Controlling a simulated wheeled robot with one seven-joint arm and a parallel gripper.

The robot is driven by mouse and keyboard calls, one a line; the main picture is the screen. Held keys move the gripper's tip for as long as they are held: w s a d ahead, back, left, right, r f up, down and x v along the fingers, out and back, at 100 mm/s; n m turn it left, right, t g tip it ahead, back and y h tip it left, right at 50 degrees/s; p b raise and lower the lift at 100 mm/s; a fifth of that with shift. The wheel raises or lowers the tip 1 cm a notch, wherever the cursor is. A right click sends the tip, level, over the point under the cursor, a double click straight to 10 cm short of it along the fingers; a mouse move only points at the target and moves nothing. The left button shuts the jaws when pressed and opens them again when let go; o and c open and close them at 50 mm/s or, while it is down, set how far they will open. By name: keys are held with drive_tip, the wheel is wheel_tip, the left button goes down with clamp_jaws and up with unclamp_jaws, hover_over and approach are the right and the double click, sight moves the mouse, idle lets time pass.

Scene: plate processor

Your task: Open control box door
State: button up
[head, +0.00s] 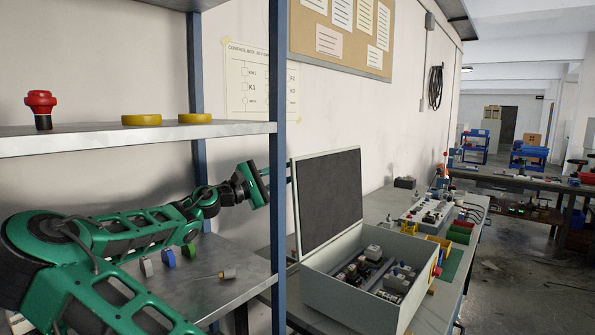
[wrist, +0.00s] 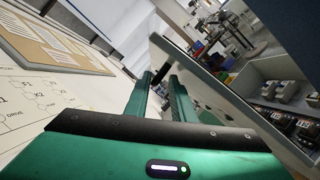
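The grey control box (head: 345,298) stands on the bench with its door (head: 328,200) raised. The door is roughly upright, its dark inner face towards me, and the components inside the box are exposed. My gripper (head: 289,172) is at the door's left edge, partly hidden by a blue shelf post. In the wrist view, my green gripper fingers (wrist: 161,78) are apart, with a narrow gap between them. The door edge (wrist: 205,80) runs diagonally just right of them. I see nothing clearly held, and cannot tell whether a finger touches the door.
A blue shelf post (head: 278,130) stands between the camera and my gripper. The shelf above (head: 220,129) holds a red button (head: 40,105) and yellow rings. The lower shelf (head: 215,295) holds small coloured parts. Bins (head: 460,232) and equipment are on the bench beyond the box.

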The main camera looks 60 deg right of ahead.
drive_tip(key=v, duration=0.4)
drive_tip(key=shift+w+a+f, duration=0.1)
drive_tip(key=shift+a+f, duration=0.05)
drive_tip(key=shift+a, duration=0.15)
